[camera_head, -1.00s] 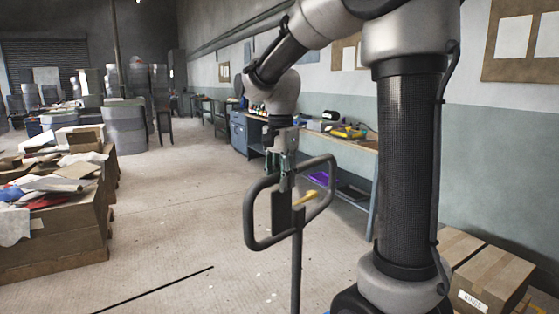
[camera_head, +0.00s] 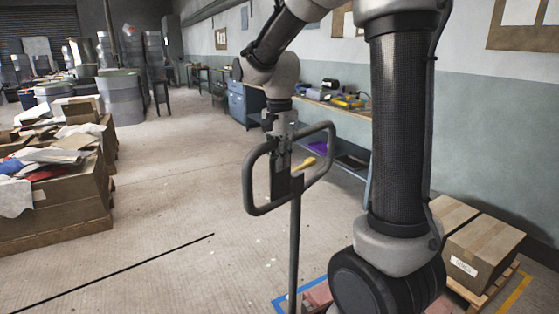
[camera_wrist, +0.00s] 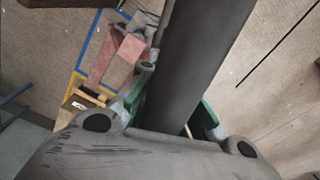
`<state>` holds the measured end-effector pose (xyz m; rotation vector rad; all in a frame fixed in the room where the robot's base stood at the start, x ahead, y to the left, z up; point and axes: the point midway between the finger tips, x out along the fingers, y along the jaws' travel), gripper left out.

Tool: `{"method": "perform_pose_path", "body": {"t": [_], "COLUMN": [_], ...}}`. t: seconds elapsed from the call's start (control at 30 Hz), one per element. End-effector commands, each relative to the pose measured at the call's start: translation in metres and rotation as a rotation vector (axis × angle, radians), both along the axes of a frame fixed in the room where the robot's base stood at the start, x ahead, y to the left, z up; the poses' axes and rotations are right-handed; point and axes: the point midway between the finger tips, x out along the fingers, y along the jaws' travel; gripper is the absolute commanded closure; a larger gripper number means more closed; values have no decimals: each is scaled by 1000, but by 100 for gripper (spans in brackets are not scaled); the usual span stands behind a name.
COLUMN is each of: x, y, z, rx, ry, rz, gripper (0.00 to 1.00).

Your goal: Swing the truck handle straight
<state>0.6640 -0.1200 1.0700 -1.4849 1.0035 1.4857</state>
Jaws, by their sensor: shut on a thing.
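The truck handle (camera_head: 247,185) is a dark grey rounded loop on a thin upright pole (camera_head: 295,250), in the middle of the head view. The loop looks turned at an angle to the camera. My gripper (camera_head: 283,160) reaches down from above and is shut on the handle inside the loop's outline. In the wrist view my gripper's green-padded fingers (camera_wrist: 172,108) lie on both sides of a broad dark bar of the handle (camera_wrist: 205,50). The exact contact is hidden by the bar. Reddish truck parts (camera_head: 318,298) show at the bottom of the head view, partly behind my base.
Cardboard boxes (camera_head: 485,248) stand on a wooden pallet at the right. A workbench (camera_head: 335,105) runs along the right wall. Stacked boxes with papers (camera_head: 60,205) stand at the left. A thin black line (camera_head: 120,270) crosses open floor. Blue tape (camera_head: 285,303) marks the floor by the truck.

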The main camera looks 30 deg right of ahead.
Motion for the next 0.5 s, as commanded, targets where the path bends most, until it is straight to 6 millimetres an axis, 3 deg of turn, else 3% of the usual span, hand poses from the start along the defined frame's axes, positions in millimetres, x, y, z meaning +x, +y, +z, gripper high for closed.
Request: {"method": "perform_pose_path", "body": {"t": [0.27,0.5], "x": [0,-17], "y": [0,6], "z": [0,0], "rx": [0,1], "ry": [-1,1], "rz": [4,148], "gripper": [100,100]}}
